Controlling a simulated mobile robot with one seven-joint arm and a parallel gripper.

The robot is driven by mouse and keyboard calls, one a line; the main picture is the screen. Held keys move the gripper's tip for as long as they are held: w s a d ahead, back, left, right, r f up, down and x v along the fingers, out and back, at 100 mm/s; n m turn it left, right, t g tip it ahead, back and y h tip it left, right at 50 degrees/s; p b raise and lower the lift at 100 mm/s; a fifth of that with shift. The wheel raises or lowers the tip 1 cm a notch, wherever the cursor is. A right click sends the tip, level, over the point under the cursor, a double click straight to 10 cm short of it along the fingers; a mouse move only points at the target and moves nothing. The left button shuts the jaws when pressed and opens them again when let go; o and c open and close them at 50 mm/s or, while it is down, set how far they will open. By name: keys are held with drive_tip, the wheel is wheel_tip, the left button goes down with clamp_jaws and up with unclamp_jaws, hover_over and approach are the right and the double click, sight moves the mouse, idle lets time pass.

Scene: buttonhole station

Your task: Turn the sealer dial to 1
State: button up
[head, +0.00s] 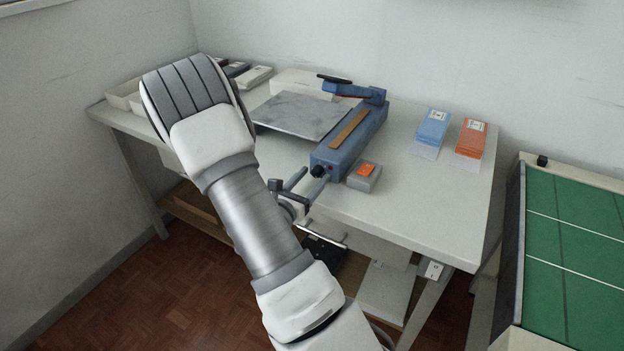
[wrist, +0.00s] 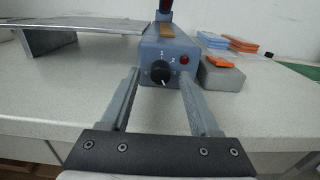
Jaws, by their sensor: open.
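The blue sealer (head: 347,142) stands on the table, with a tan strip along its top and its front end facing my gripper. Its black dial (wrist: 159,73) is on the front face and also shows in the head view (head: 318,171). In the wrist view small marks 1 and 2 sit above and to the upper right of the dial. A pale pointer line seems to be on the dial's lower part; its exact setting is hard to read. My gripper (head: 306,182) is open and empty, its fingers either side of the dial in the wrist view, apparently short of it.
A red lamp or button (wrist: 184,59) is right of the dial. A grey box with an orange top (head: 364,176) stands close right of the sealer. A grey plate (head: 300,115) lies left. Blue (head: 432,128) and orange packs (head: 471,138) lie further right. The table's front right is clear.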

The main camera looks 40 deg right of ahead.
drive_tip(key=shift+d, duration=0.15)
clamp_jaws()
drive_tip(key=shift+r+p, duration=0.1)
drive_tip(key=shift+p, duration=0.25)
